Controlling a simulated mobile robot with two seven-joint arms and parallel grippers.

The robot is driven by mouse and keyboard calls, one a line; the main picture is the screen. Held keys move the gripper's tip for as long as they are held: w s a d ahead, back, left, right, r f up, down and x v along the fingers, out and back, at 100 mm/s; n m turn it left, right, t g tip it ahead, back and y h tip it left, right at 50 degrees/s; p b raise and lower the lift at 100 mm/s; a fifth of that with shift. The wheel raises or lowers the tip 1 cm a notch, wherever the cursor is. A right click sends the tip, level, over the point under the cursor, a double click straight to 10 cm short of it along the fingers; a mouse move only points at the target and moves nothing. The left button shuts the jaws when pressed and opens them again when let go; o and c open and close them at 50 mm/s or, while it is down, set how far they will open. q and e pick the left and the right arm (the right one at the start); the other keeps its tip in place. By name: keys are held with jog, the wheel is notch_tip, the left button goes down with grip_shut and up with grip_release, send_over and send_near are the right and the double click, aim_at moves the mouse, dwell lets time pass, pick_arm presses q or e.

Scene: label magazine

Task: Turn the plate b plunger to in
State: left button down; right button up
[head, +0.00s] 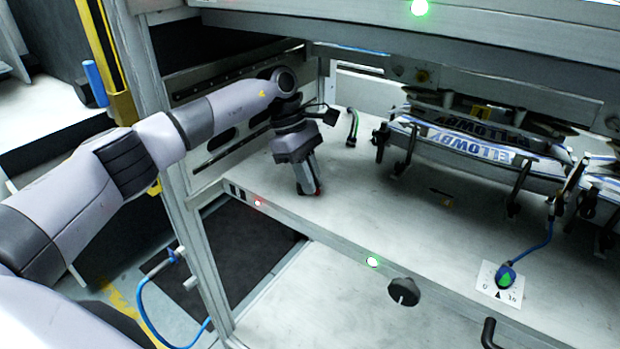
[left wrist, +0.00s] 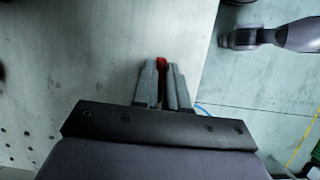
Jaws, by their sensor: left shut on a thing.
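My left gripper (head: 309,190) points down at the left end of the white shelf, near its front edge. Its fingers are close together on a small red piece (head: 318,187), which also shows between the fingertips in the left wrist view (left wrist: 161,65). Most of this piece is hidden, so I cannot tell what it belongs to. A green-topped knob (head: 506,275) with a blue cable sits on a small white marked plate (head: 488,281) at the right front of the shelf, well apart from my left gripper. My right gripper is not in view.
Label stacks (head: 480,143) lettered "ELLOWBY" stand in black holders at the back right. A black round knob (head: 404,291) and a green light (head: 373,262) are at the front rail. An upright frame post (head: 190,220) stands left of my gripper. The middle shelf is mostly clear.

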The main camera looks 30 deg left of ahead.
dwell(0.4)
pick_arm(q)
jog(key=c, duration=1.2)
grip_release()
jog(key=shift+o, duration=0.2)
